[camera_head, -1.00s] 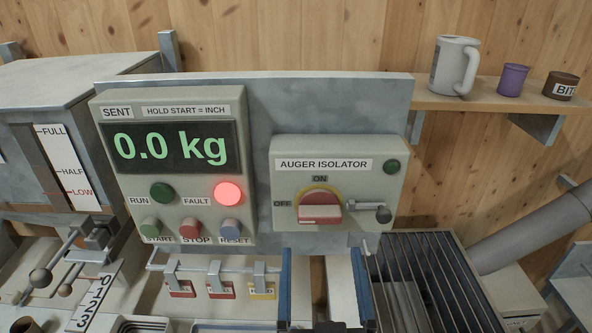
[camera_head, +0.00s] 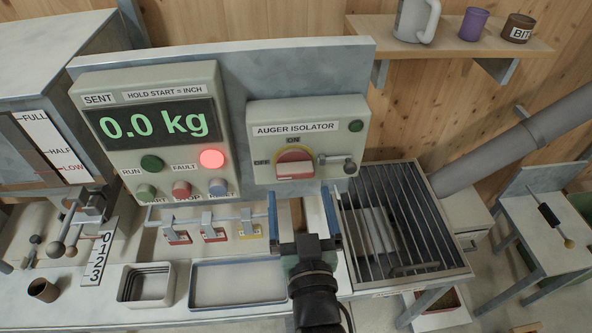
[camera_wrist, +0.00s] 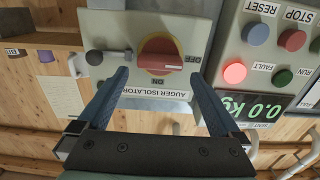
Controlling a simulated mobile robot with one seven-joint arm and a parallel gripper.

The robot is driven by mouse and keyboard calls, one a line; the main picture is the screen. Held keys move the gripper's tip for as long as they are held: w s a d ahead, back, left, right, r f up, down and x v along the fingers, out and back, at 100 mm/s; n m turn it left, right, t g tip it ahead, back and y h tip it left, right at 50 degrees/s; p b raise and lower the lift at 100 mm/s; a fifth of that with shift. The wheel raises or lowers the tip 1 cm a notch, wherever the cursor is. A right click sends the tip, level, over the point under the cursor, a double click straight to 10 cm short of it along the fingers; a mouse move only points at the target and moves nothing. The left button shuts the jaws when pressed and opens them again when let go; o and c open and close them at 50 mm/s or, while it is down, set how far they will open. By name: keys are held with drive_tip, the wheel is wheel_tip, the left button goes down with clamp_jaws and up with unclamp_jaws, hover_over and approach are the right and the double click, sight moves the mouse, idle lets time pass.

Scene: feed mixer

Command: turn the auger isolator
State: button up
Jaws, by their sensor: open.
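The auger isolator (camera_head: 300,140) is a grey box on the upright panel. Its red rotary handle (camera_head: 295,171) sits on a yellow ring, lying sideways toward the OFF label; ON is above it. A small metal lever with a ball end (camera_head: 349,168) is just right of the handle. My gripper (camera_head: 301,208) is open and empty, its two blue fingers below and in front of the isolator. In the wrist view, which is upside down, the handle (camera_wrist: 160,66) shows between and beyond the fingertips (camera_wrist: 162,78), with no contact visible.
The control box (camera_head: 150,130) reads 0.0 kg with its red fault lamp lit. Several tags (camera_head: 213,235) hang on a rail left of my gripper. A barred grate (camera_head: 395,220) stands to the right. A shelf (camera_head: 450,38) holds a jug and cups.

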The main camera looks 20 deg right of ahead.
sight(296, 177)
drive_tip(key=shift+p+x, duration=0.4)
drive_tip(key=shift+x, duration=2.35)
drive_tip(key=c, duration=1.1)
drive_tip(key=shift+o, duration=0.2)
